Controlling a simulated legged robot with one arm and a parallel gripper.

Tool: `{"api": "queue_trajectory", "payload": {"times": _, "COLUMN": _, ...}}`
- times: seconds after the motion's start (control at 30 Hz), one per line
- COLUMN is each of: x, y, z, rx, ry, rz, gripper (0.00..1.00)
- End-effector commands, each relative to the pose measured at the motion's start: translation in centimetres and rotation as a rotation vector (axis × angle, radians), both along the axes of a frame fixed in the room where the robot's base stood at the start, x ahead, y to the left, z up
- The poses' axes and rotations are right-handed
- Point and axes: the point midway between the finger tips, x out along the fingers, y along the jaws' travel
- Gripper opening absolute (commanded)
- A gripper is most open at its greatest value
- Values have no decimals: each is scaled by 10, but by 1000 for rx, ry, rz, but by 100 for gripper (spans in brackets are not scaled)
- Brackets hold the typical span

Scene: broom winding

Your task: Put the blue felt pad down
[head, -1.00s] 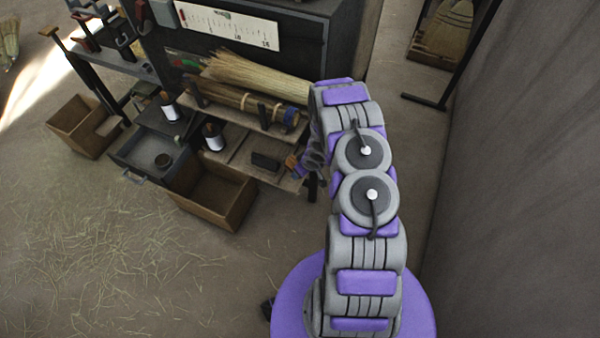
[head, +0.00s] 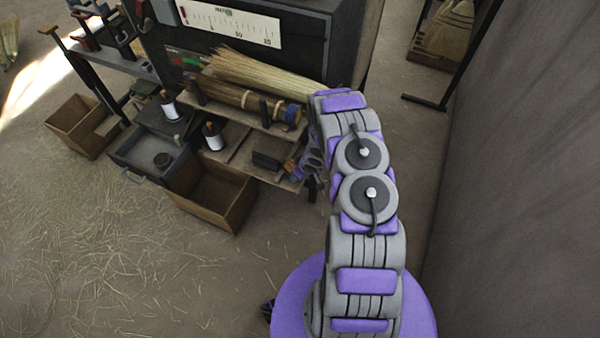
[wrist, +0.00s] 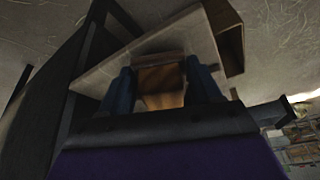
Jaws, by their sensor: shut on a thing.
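My gripper (wrist: 165,82) is shut on a brown, wood-coloured block (wrist: 162,80), seen between its two dark fingers in the wrist view. No blue felt shows on the visible face of this block, so I cannot tell from colour whether it is the felt pad. In the head view my gripper (head: 299,168) is small and partly hidden by my arm, at the right end of the bench's lower shelf (head: 240,150). The wrist view shows a pale board surface (wrist: 105,68) close beyond the fingers; contact with it is unclear.
A small black tray (head: 267,161) lies on the shelf just left of my gripper. White spools (head: 213,138), a straw bundle (head: 258,75) and an open wooden bin (head: 212,195) are nearby. A grey wall (head: 520,180) stands at right. Straw litters the floor.

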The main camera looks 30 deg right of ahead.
Motion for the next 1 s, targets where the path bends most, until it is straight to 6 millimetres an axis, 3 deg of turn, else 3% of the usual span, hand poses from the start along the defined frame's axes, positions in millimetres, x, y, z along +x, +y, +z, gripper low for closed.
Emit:
{"api": "queue_trajectory", "payload": {"times": 0.07, "x": 0, "y": 0, "z": -2, "rx": 0, "ry": 0, "rz": -1, "gripper": 30}}
{"api": "queue_trajectory", "payload": {"times": 0.1, "x": 0, "y": -1, "z": -2, "rx": 0, "ry": -1, "rz": 0, "gripper": 67}}
{"api": "queue_trajectory", "payload": {"times": 0.33, "x": 0, "y": -1, "z": -2, "rx": 1, "ry": -1, "rz": -1, "gripper": 88}}
{"api": "queue_trajectory", "payload": {"times": 0.77, "x": 0, "y": -1, "z": 4, "rx": -1, "ry": 0, "rz": -1, "gripper": 88}}
{"api": "queue_trajectory", "payload": {"times": 1.0, "x": -8, "y": -5, "z": 35, "rx": -3, "ry": -2, "rz": -2, "gripper": 88}}
